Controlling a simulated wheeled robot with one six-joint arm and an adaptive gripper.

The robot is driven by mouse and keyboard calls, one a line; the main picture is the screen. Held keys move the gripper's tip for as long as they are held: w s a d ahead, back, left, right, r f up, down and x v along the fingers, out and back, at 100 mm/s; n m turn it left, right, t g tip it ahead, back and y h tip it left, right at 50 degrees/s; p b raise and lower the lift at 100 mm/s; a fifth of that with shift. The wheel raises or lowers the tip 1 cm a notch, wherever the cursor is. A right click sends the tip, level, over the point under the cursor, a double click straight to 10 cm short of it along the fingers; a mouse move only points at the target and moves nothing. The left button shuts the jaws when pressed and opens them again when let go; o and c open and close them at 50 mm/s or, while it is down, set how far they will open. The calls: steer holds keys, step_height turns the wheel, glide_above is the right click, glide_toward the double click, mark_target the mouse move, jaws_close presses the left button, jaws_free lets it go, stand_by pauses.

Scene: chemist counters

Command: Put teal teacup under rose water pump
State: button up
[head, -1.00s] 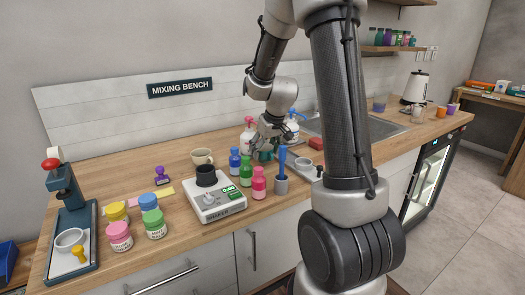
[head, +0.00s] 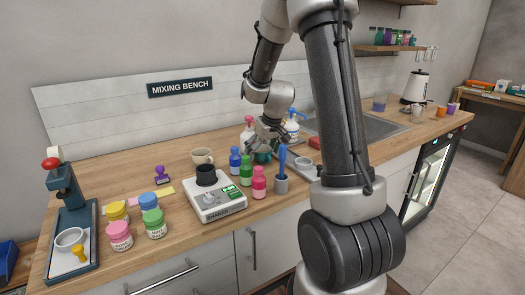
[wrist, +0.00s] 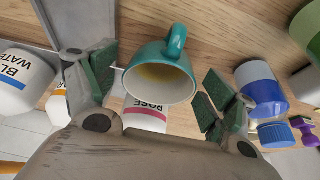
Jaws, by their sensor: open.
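The teal teacup (wrist: 162,78) stands on the wooden counter between the fingers of my gripper (wrist: 157,88) in the wrist view. Its handle points to the top of that picture, and something yellowish shows inside. The green finger pads are open on either side of the cup, with a small gap at each. The rose water pump bottle (wrist: 146,117), white with a pink band, is partly hidden behind the cup. In the head view the teacup (head: 263,157) is mostly hidden by my gripper (head: 267,150) and small bottles. The pink-topped rose pump (head: 248,134) stands just behind.
A blue-topped pump bottle (head: 292,127) stands right of the rose pump. Small blue (head: 235,160), green (head: 246,170) and pink (head: 259,182) bottles crowd the front left.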

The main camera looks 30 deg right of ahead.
steer(key=v, duration=1.2)
steer(key=s+a+r, duration=0.2)
steer(key=s, duration=0.6)
steer(key=s+a+r, duration=0.1)
steer(key=s+a, duration=0.2)
steer(key=s, duration=0.6)
steer(key=s+a+r, duration=0.2)
steer(key=s, duration=0.7)
steer(key=shift+a+r, duration=0.15)
steer(key=shift+r, duration=0.15)
